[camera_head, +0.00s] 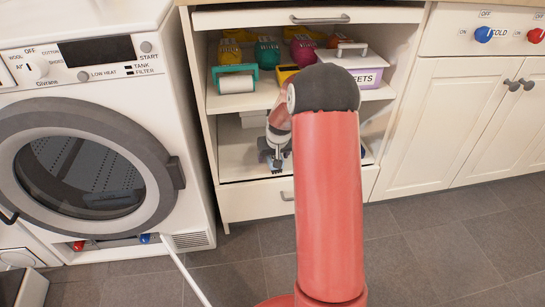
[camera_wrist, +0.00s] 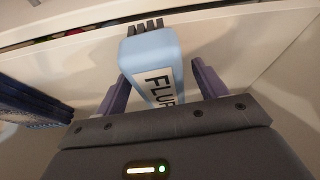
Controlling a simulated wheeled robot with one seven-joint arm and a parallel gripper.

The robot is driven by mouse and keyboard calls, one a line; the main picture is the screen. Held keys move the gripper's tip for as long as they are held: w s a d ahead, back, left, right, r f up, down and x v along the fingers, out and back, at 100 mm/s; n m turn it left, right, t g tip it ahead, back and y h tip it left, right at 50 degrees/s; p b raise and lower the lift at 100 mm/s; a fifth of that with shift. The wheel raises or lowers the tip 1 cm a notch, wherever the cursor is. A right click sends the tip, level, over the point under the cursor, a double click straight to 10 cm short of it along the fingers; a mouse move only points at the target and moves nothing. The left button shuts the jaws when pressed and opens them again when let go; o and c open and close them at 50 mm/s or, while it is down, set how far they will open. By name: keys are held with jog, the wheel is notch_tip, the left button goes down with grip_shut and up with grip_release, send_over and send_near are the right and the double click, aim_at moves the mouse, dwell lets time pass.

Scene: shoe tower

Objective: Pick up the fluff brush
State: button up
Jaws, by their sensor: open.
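The fluff brush (camera_wrist: 152,62) is light blue with a white label reading "FLUF" and dark bristles or teeth at its far end. In the wrist view it lies between the two purple fingers of my gripper (camera_wrist: 161,88). The fingers are open, one on each side of it, with a small gap visible at least on the right. The near end of the brush is hidden by the gripper body. In the head view my gripper (camera_head: 274,160) reaches into the lower shelf of the open cabinet, and the brush is too small and covered there to make out clearly.
A dark blue bristly or folded item (camera_wrist: 35,103) lies left of my gripper. A white dryer (camera_head: 180,110) stands left of the cabinet.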

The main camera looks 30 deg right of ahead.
jog(key=c, duration=1.1)
jog(key=shift+r, duration=0.15)
jog(key=shift+r, duration=0.15)
jog(key=s+a, duration=0.1)
jog(key=s, duration=0.8)
jog(key=s+a, duration=0.2)
jog(key=s, duration=0.6)
jog(key=shift+s+a+p, duration=0.25)
jog(key=shift+s+p, duration=0.05)
jog(key=shift+s, duration=0.05)
